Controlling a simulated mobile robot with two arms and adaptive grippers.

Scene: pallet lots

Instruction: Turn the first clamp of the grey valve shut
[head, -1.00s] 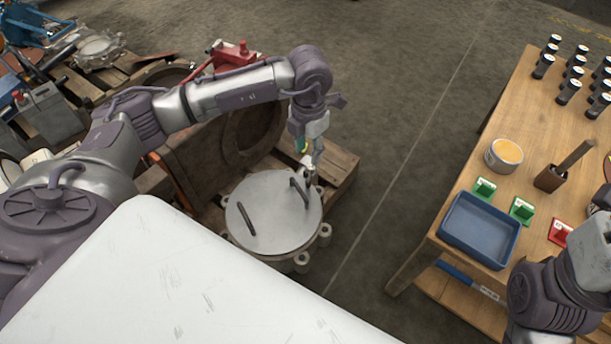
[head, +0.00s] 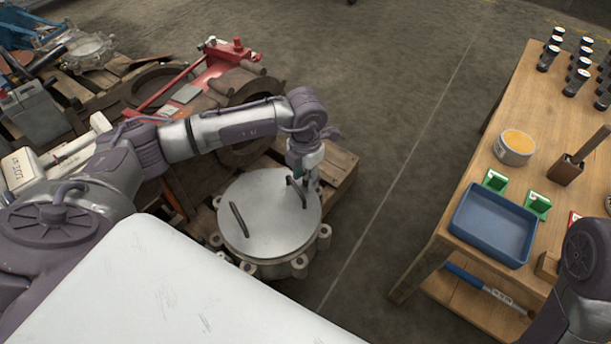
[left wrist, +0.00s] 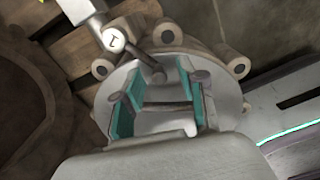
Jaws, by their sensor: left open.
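The grey valve (head: 262,238) is a round body with a flat lid, two dark bar handles and several lugs around its rim. It also fills the middle of the left wrist view (left wrist: 225,110). A pale clamp arm (left wrist: 90,22) with a round tag (left wrist: 114,40), its mark like a 1, lies at the far rim there. My left gripper (head: 309,185) is at the valve's upper right edge, by one handle. In the left wrist view its green-padded fingers (left wrist: 160,95) are apart over the lid, with no clamp seen between them. My right gripper is out of view.
A wooden pallet (head: 335,165) lies under the valve. Rusty parts and a red tool (head: 215,68) lie behind my left arm. A wooden table (head: 490,115) with a blue tray (head: 493,226) stands at the right. The floor between is clear.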

